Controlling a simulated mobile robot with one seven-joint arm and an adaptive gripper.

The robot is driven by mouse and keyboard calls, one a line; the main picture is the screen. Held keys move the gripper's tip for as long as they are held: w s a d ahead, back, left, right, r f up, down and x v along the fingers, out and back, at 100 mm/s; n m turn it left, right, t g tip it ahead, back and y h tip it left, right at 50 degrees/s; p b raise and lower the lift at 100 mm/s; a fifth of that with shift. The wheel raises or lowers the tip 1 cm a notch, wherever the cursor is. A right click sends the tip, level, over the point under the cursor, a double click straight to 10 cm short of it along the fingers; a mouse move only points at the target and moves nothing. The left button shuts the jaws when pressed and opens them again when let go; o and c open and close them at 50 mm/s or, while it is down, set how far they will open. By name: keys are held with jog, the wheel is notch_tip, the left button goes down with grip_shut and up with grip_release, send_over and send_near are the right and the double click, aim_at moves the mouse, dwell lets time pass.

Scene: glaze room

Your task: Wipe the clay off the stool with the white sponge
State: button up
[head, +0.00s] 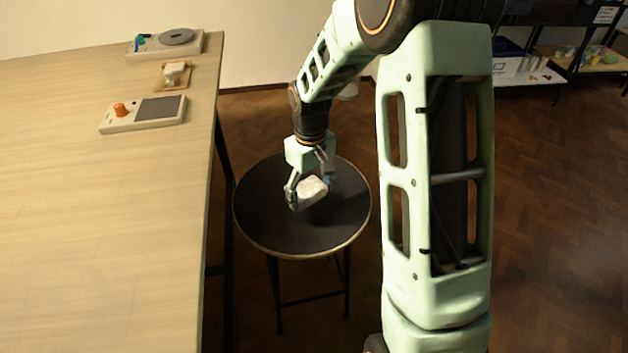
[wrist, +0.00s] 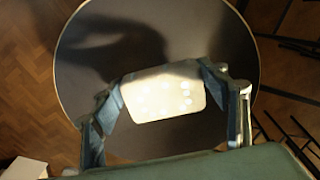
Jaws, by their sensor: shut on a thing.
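The stool (head: 262,225) is round with a dark top, a pale rim and dark legs, and stands to the right of the table. My gripper (head: 309,189) is over the middle of the stool top and is shut on the white sponge (head: 313,192). In the wrist view the sponge (wrist: 160,97) sits between the two fingers, brightly lit with pale spots on its face. The stool top (wrist: 90,75) shows around it, with dark shadows. I see no distinct clay on the top. I cannot tell whether the sponge touches the stool.
A long pale wooden table (head: 100,220) runs along the left. On it are a device with an orange knob (head: 121,109), a small wooden tray (head: 163,84) and a device with a grey disc (head: 177,37). Shelves (head: 545,60) stand at the back right. The wooden floor beside the stool looks clear.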

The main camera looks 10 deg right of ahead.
jog(key=shift+r+p, duration=0.6)
jog(key=shift+r, duration=0.55)
